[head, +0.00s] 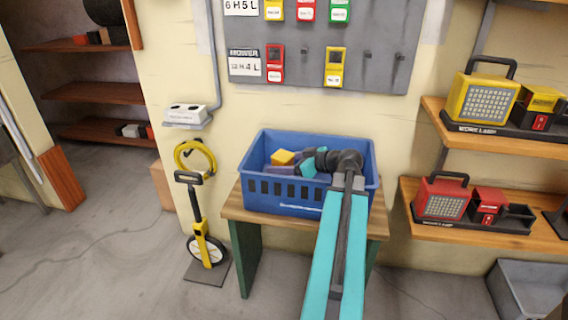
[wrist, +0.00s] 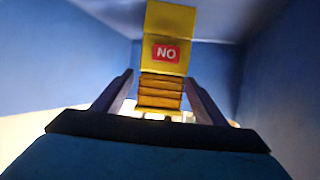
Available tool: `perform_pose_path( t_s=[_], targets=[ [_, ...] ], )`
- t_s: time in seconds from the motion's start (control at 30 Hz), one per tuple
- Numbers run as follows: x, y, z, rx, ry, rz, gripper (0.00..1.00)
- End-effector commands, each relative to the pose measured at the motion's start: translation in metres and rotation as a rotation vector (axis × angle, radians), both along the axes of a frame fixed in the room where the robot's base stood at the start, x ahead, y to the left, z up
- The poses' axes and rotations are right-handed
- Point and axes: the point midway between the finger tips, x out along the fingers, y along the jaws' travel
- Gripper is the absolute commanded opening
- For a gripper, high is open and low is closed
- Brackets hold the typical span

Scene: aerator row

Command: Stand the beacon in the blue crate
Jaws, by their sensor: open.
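The blue crate (head: 290,203) stands on a small wooden-topped bench in the head view. Its blue walls (wrist: 60,60) surround my gripper in the wrist view. A yellow piece (head: 283,157), which I take to be the beacon, is inside the crate. In the wrist view the beacon (wrist: 168,25) has a red "NO" label and an orange ribbed part. My gripper (wrist: 160,88) is open, inside the crate, with its fingers on either side of the ribbed part. I cannot tell whether they touch it. The beacon's base is hidden in the head view.
The bench (head: 232,205) has little free top around the crate. A yellow measuring wheel (head: 203,245) stands to the left. Shelves at right hold a yellow work lamp (head: 485,101) and a red one (head: 441,200). A pegboard (head: 300,50) hangs above. A grey bin (head: 530,290) sits at lower right.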

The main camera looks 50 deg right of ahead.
Motion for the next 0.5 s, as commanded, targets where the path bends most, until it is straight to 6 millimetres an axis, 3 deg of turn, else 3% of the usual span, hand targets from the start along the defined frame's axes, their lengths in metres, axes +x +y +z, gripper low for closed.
perform_pose_path(
  t_s=[0.33,0.5],
  targets=[
    [-0.001,0.000,0.016,0.000,0.000,0.000,0.66],
    [-0.027,-0.004,0.025,-0.001,-0.001,-0.002,0.66]
  ],
)
